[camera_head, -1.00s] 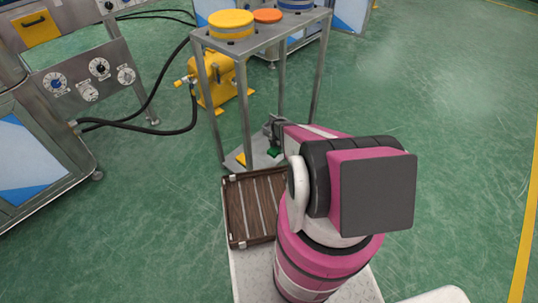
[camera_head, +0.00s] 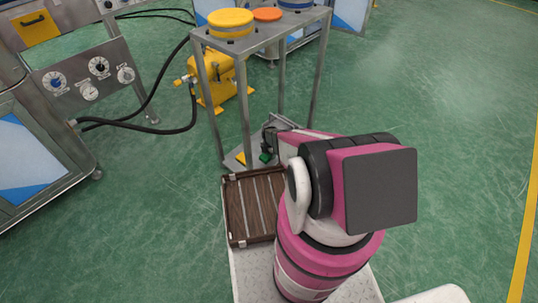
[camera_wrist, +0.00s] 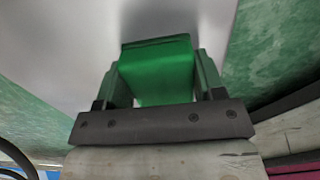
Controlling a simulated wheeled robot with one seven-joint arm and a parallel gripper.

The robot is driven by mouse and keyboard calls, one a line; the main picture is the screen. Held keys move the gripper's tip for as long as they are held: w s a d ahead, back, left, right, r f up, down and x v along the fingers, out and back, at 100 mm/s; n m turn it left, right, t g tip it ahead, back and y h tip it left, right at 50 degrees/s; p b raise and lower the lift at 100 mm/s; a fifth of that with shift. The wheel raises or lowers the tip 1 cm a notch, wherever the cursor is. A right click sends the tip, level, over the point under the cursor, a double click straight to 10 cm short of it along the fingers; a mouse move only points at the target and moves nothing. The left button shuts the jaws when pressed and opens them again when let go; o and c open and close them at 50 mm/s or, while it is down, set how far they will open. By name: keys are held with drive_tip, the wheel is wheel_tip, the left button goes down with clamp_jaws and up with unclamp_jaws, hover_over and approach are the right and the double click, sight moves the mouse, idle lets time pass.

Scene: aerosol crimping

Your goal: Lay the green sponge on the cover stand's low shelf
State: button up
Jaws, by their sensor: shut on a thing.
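The green sponge (camera_head: 265,158) is at the low shelf (camera_head: 257,151) of the grey metal cover stand (camera_head: 247,113). My gripper (camera_head: 267,151) is shut on the sponge and reaches in between the stand's legs. In the wrist view the sponge (camera_wrist: 157,72) sits between the two fingers of my gripper (camera_wrist: 158,85), with the pale grey shelf surface (camera_wrist: 80,50) behind it. I cannot tell whether the sponge touches the shelf. My arm hides the right part of the shelf.
A small yellow item (camera_head: 240,158) lies on the low shelf, left of the sponge. Yellow (camera_head: 230,22) and orange (camera_head: 267,14) round covers sit on the stand's top. A brown slatted tray (camera_head: 250,207) is in front of the stand. The floor to the right is clear.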

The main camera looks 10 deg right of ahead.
drive_tip(key=shift+f, duration=0.2)
drive_tip(key=o, duration=0.9)
wheel_tip(320, 180, up, 12)
drive_tip(key=s+a+r+m, duration=0.1)
drive_tip(key=s+r+m, duration=0.5)
drive_tip(key=r, duration=0.6)
drive_tip(key=s+r+m, duration=0.7)
drive_tip(key=r+m, duration=0.3)
drive_tip(key=r, duration=0.2)
drive_tip(key=s+a+r+m, duration=0.1)
drive_tip(key=s+r+m, duration=0.6)
drive_tip(key=r, duration=0.6)
drive_tip(key=shift+s+a+m, duration=0.25)
drive_tip(key=shift+a+m, duration=0.05)
drive_tip(key=shift+m, duration=0.8)
drive_tip(key=shift+f, duration=0.1)
